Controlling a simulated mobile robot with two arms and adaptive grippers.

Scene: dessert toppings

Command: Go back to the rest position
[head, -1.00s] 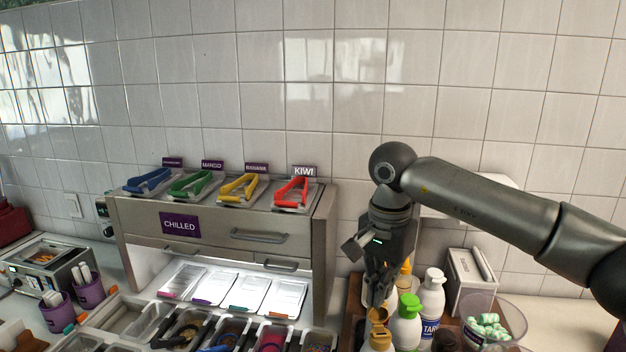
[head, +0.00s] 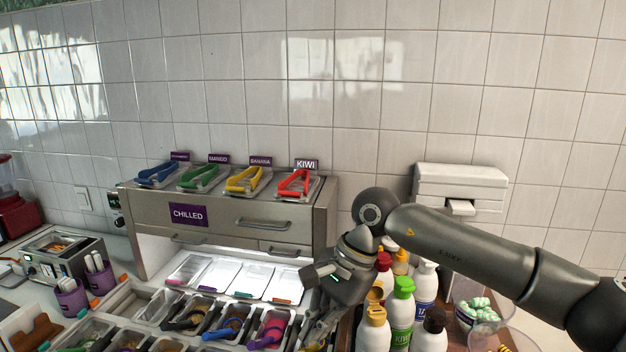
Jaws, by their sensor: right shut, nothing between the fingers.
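My right arm comes in from the right, and its gripper (head: 320,326) hangs low, just left of the group of sauce bottles. Its fingers are partly hidden by the wrist and blend into the dark bins, but they look shut with nothing held. The green-capped kiwi bottle (head: 401,311) stands right of it, and the bottle with the orange-brown cap (head: 374,316) is close beside it. My left gripper does not show.
The steel chilled cabinet (head: 324,225) with coloured tongs on top stands behind and left. Topping bins with scoops (head: 228,322) lie in front of it. A white dispenser (head: 459,185) hangs on the tiled wall. A clear tub (head: 502,338) stands front right.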

